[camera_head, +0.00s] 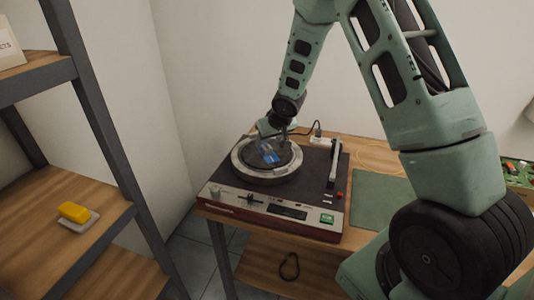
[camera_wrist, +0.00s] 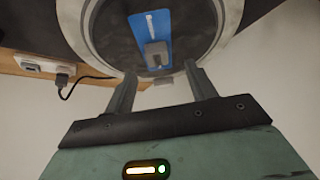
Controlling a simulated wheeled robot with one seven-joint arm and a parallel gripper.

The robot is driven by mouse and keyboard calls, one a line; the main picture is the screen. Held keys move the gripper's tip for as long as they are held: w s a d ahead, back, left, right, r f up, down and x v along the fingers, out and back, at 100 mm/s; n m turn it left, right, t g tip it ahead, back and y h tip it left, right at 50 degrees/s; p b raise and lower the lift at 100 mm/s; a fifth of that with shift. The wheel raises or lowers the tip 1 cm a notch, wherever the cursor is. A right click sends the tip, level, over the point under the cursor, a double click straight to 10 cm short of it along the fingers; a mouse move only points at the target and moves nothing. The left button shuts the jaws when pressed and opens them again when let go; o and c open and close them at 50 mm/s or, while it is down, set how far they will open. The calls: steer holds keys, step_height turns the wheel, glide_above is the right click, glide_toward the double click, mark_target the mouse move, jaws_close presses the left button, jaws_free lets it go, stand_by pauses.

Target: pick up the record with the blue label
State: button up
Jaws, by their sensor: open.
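The record (camera_head: 285,158) is dark and lies on the turntable (camera_head: 232,187), inside a pale grey ring, with a blue patch at its middle. In the wrist view the dark record (camera_wrist: 112,32) fills the top, with a blue label (camera_wrist: 152,24) and a small grey block over the label's lower part. My gripper (camera_head: 276,131) is at the back edge of the platter. My gripper hides part of the platter's back.
The turntable stands on a wooden table with a tonearm (camera_head: 334,160) to the right of the platter. A green mat (camera_head: 378,198) lies further right. A plug and cable (camera_wrist: 64,80) are near the platter. A shelf at left holds a yellow block (camera_head: 73,212).

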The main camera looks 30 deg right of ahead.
mark_target(267, 147)
steer(key=shift+x, duration=2.3)
steer(key=shift+s+d, duration=0.15)
steer(key=c, duration=1.2)
steer(key=shift+o, duration=0.2)
steer(key=shift+r+p, duration=0.1)
steer(key=shift+p, duration=0.2)
